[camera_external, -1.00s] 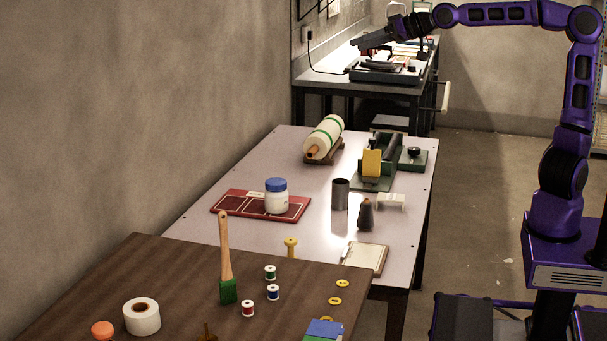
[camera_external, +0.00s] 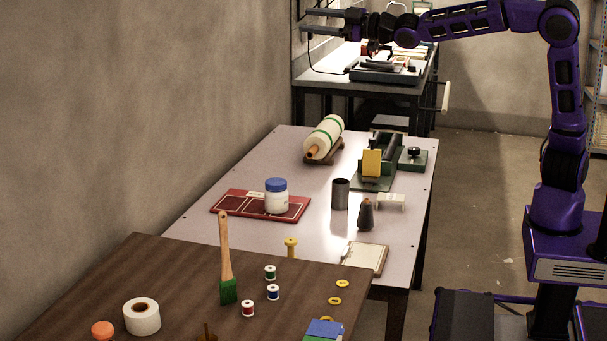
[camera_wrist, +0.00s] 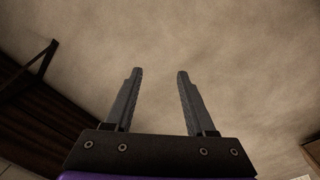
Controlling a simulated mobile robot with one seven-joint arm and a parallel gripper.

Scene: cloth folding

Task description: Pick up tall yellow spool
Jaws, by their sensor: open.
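The tall yellow spool (camera_external: 291,247) stands upright at the near end of the light table, by the far edge of the brown table, which hides its lower part in the external view. My gripper (camera_external: 305,20) is high up at the top of that view, far behind and above the spool, pointing left. In the wrist view my gripper (camera_wrist: 159,74) has its two fingers apart with nothing between them. Only wall shows beyond the fingers there, and the spool is not in that view.
On the brown table (camera_external: 130,275) stand a green brush (camera_external: 227,265), small thread spools (camera_external: 270,272) and a white roll (camera_external: 142,316). The light table (camera_external: 300,222) holds a jar (camera_external: 276,196), a dark cylinder (camera_external: 340,194), a dark cone (camera_external: 366,214) and a framed pad (camera_external: 365,258).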

